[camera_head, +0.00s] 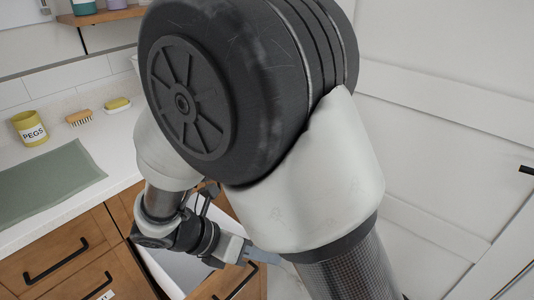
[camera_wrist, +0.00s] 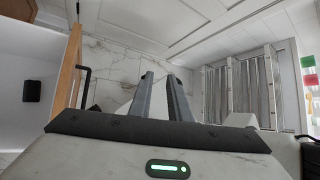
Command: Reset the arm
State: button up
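My arm fills the middle of the head view, bent down over an open drawer. My gripper (camera_head: 262,257) is low in that view, partly hidden behind my own arm. In the wrist view my gripper (camera_wrist: 161,77) shows two grey fingers with a gap between them and nothing held. The open drawer (camera_head: 172,266) has a white inside and a wooden front. In the wrist view the drawer's wooden front (camera_wrist: 69,68) stands left of the fingers, apart from them. A small black object (camera_wrist: 32,85) lies in the drawer.
A white counter (camera_head: 122,172) holds a yellow PEGS pot (camera_head: 30,128), a brush (camera_head: 79,117), a yellow sponge or soap (camera_head: 117,104) and a green mat (camera_head: 48,185). White panelled wall (camera_head: 440,110) is at right. Marble floor (camera_wrist: 120,70) is clear; a slatted grey object (camera_wrist: 240,85) stands right.

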jog(key=s+d+r+m+t+y, duration=0.15)
jog(key=d+r+m+y, duration=0.25)
jog(key=d+r+m, duration=0.7)
jog(key=s+d+r+m+t+y, duration=0.1)
jog(key=s+d+r+m+y, duration=0.5)
jog(key=m, duration=1.2)
notch_tip(320, 180, up, 23)
jog(key=w+a+h+p, duration=0.1)
jog(key=w+a+p, duration=0.1)
jog(key=p, duration=1.9)
jog(key=shift+w+a, duration=0.15)
jog(key=shift+w, duration=0.1)
jog(key=shift+a+t, duration=0.1)
jog(key=shift+t, duration=0.15)
